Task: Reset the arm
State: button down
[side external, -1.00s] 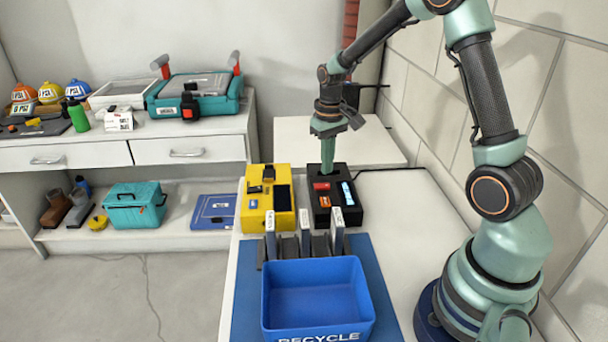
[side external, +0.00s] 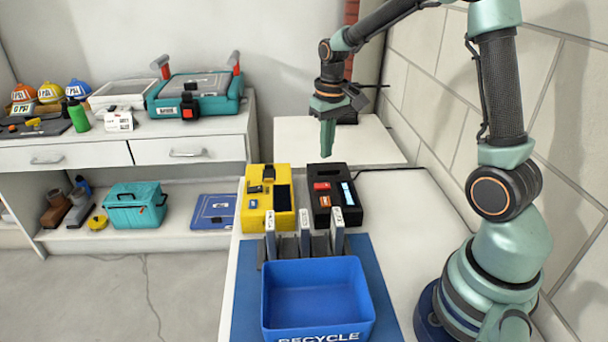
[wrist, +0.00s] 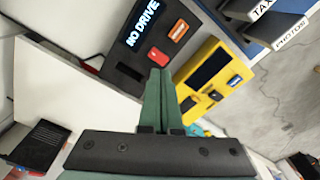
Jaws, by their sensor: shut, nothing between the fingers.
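My gripper (side external: 327,154) is green, shut and empty. In the side external view it hangs in the air above the black device (side external: 334,208), pointing down and clear of it. In the wrist view the shut fingers (wrist: 161,75) reach between the black device (wrist: 141,42) and the yellow device (wrist: 225,65). The black device has a red button, an orange button and a lit screen that reads "NO DRIVE" in the wrist view.
A yellow device (side external: 268,213) stands left of the black one. Several labelled upright drives (side external: 305,233) stand in front, behind an empty blue recycle bin (side external: 317,293). A white cabinet (side external: 110,152) with tools is at the left. A tiled wall (side external: 560,150) is close on the right.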

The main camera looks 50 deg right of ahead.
jog(key=s+a+r+n+t, duration=0.2)
jog(key=s+a+r+t, duration=0.3)
jog(key=s+a+r, duration=0.5)
jog(key=shift+s+a+n, duration=0.4)
jog(key=shift+s+a, duration=0.35)
jog(key=shift+a, duration=0.05)
jog(key=shift+r, duration=0.1)
jog(key=w+d+f+m+g, duration=0.5)
jog(key=w+d+m, duration=0.4)
jog(key=w+d, duration=0.2)
jog(key=shift+w+d, duration=0.25)
jog(key=shift+w, duration=0.95)
